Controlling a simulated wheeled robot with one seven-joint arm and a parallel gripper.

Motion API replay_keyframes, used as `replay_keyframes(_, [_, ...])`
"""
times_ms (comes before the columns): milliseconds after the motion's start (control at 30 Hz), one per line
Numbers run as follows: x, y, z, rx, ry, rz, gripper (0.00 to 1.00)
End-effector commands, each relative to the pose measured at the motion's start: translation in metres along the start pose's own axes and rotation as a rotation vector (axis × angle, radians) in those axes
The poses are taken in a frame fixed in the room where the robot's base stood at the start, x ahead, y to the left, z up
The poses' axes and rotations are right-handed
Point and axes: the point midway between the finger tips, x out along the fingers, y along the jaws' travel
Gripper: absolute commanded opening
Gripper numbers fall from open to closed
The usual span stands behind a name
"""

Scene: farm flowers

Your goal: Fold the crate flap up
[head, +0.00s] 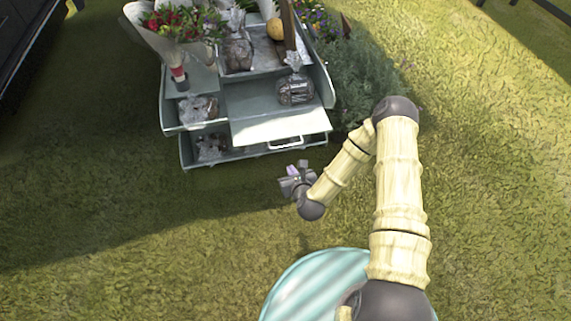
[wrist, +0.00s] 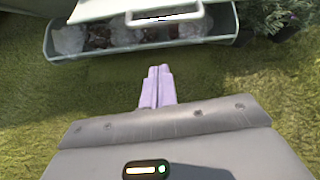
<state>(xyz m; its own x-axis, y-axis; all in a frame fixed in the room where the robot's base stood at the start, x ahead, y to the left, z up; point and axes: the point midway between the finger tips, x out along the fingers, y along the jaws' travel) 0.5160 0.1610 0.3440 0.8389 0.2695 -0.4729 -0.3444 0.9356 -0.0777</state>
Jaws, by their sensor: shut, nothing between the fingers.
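The crate flap (head: 280,128) is a pale panel on the front of the grey-green stand. It sticks outward above the lowest tray, with a light handle (head: 286,143) along its front edge. In the wrist view the flap (wrist: 115,6) and its handle (wrist: 165,17) show at the top, partly cut off by the frame. My gripper (head: 292,172) is in front of the stand, near the handle but apart from it. Its lilac fingers (wrist: 158,72) are together and empty, pointing toward the tray. Grass shows between the fingers and the tray.
The lowest tray (wrist: 215,40) holds several wrapped bundles below the flap. Above stand a wrapped bread-like bag (head: 296,90), a bouquet (head: 180,22) and other goods. A green bush (head: 365,80) is close at the stand's right. The grass in front is clear.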

Motion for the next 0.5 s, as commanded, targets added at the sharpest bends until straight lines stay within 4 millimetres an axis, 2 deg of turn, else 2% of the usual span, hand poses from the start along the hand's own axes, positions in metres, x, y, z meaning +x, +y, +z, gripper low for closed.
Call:
replay_keyframes(33, [0.0063, 0.0019, -0.0137, 0.049, -0.008, -0.012, 0.00])
replay_keyframes(100, [0.0075, 0.0021, -0.0172, 0.091, -0.017, -0.024, 0.00])
replay_keyframes(500, [0.0082, 0.0018, -0.0156, 0.105, -0.021, -0.028, 0.00])
